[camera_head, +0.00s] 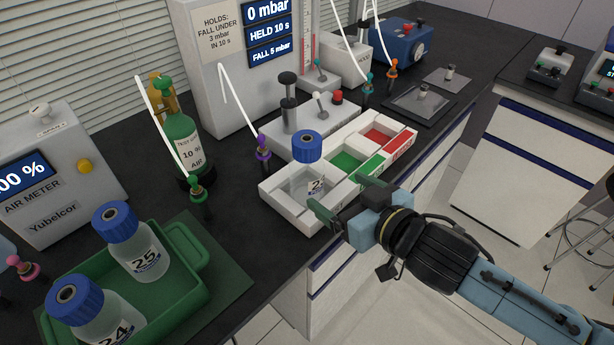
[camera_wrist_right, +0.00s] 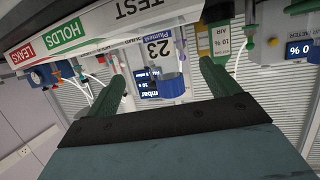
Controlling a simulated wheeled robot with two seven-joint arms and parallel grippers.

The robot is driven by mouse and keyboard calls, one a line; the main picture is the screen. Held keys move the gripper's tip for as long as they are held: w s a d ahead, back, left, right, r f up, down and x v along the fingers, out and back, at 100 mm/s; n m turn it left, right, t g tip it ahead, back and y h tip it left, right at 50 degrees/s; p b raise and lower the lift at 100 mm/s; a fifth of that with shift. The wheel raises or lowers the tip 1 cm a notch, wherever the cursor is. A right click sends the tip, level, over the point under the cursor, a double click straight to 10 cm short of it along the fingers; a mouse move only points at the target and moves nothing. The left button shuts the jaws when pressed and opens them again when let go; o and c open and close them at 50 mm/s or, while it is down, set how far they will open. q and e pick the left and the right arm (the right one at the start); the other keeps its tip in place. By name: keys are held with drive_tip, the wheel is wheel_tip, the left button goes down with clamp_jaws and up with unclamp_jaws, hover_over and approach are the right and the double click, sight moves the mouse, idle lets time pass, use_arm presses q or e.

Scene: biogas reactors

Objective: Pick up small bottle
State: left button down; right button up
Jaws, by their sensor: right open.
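A clear bottle (camera_head: 308,180) with a blue cap stands upright in the near left compartment of a white tray (camera_head: 292,212). In the right wrist view its label reads 23 on the bottle (camera_wrist_right: 158,50), which appears upside down between the fingers. My right gripper (camera_head: 343,198) is open, at the tray's front edge, its fingers pointing toward the bottle; they appear short of it, with no visible grip. The right wrist view also shows the open gripper (camera_wrist_right: 163,78). Two more blue-capped bottles, 25 (camera_head: 140,250) and 24 (camera_head: 95,318), stand in a green crate (camera_head: 190,290). My left gripper is out of view.
The tray also has green (camera_head: 352,162) and red (camera_head: 383,136) compartments. Behind it is a pale box with levers (camera_head: 318,125). A green gas cylinder (camera_head: 180,140) and an air meter (camera_head: 55,180) stand left.

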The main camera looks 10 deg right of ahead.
sight(319, 180)
drive_tip(key=x, duration=0.5)
drive_tip(key=shift+w+a+f+b, duration=0.15)
drive_tip(key=shift+w+a+b, duration=0.05)
drive_tip(key=shift+w+b, duration=0.15)
drive_tip(key=x, duration=0.3)
drive_tip(key=b+x, duration=0.1)
drive_tip(key=shift+w+a+f, duration=0.15)
drive_tip(key=shift+a+f, duration=0.2)
drive_tip(key=shift+a, duration=0.05)
drive_tip(key=shift+w, duration=0.2)
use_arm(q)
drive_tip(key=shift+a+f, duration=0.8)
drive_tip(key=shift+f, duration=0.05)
use_arm(e)
drive_tip(key=c, duration=1.2)
